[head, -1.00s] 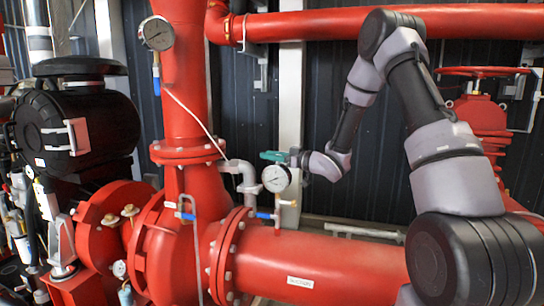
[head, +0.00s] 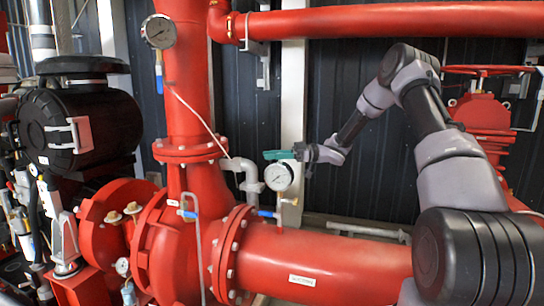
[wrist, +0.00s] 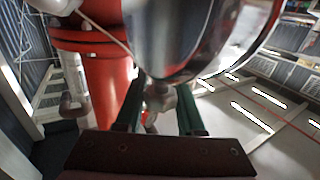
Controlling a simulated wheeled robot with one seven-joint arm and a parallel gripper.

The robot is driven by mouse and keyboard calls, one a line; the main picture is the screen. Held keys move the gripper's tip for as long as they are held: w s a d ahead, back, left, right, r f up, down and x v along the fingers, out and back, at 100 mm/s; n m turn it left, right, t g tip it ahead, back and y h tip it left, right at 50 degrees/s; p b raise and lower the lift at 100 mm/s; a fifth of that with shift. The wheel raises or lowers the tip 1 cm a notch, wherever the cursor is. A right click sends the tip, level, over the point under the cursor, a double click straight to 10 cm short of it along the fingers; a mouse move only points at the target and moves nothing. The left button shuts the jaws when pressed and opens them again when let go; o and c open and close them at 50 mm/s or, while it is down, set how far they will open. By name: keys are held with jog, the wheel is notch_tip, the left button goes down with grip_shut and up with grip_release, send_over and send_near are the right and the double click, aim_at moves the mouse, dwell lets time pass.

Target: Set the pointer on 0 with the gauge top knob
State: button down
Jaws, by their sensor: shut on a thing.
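The round white-faced gauge (head: 278,177) stands upright beside the red pipework in the head view. Its dial shows, but the pointer is too small to read. My gripper (head: 280,155), with green fingers, is at the top of the gauge, coming from the right. In the wrist view the gauge's metal case (wrist: 175,40) fills the top and its face is seen nearly edge-on. The grey gauge top knob (wrist: 160,98) sits between the two green fingers of my gripper (wrist: 158,112), which is shut on it. In the head view the fingers hide the knob.
A second gauge (head: 158,32) sits higher on the red vertical pipe (head: 183,90). A grey bent pipe (head: 243,172) is close left of the near gauge. A blue-handled valve (head: 267,214) is below it. The thick red pipe (head: 320,262) runs underneath. Dark wall panels stand behind.

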dwell(0.5)
jog(key=c, duration=0.5)
grip_release()
jog(key=d, duration=0.7)
jog(key=w+d, duration=0.1)
jog(key=d, duration=0.2)
jog(key=shift+d, duration=0.35)
